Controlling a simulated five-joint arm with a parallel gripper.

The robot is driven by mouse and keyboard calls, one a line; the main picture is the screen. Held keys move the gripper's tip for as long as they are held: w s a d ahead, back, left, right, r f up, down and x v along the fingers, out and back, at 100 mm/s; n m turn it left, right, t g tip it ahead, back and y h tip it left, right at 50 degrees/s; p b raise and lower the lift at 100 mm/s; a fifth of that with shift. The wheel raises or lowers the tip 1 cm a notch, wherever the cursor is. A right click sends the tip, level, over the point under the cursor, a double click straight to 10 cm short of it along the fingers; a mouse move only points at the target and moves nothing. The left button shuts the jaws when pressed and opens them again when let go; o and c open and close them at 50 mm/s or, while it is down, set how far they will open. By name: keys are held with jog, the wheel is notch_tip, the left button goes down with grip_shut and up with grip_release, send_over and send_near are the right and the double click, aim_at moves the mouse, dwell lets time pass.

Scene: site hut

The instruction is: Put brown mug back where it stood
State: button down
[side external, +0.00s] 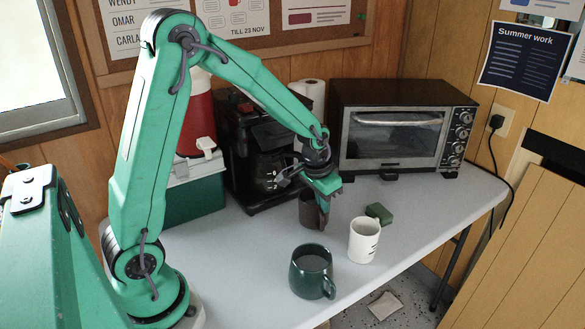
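The brown mug (311,214) stands upright on the table, in front of the coffee maker. My gripper (327,194) is right at the mug's upper part and covers some of its rim. The fingers overlap the mug in this view, so I cannot tell whether they are open, or whether they touch or hold it.
A white mug (362,242) and a dark green mug (310,273) stand nearer the table's front edge. A green sponge (379,213) lies right of the brown mug. A coffee maker (262,150) and a toaster oven (400,130) stand behind. The grey table (430,205) is clear at right.

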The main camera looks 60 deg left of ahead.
jog(key=shift+x, duration=0.85)
jog(key=shift+s+f, duration=0.1)
jog(key=shift+s, duration=0.05)
jog(key=c, duration=1.6)
grip_release()
jog(key=v, duration=1.2)
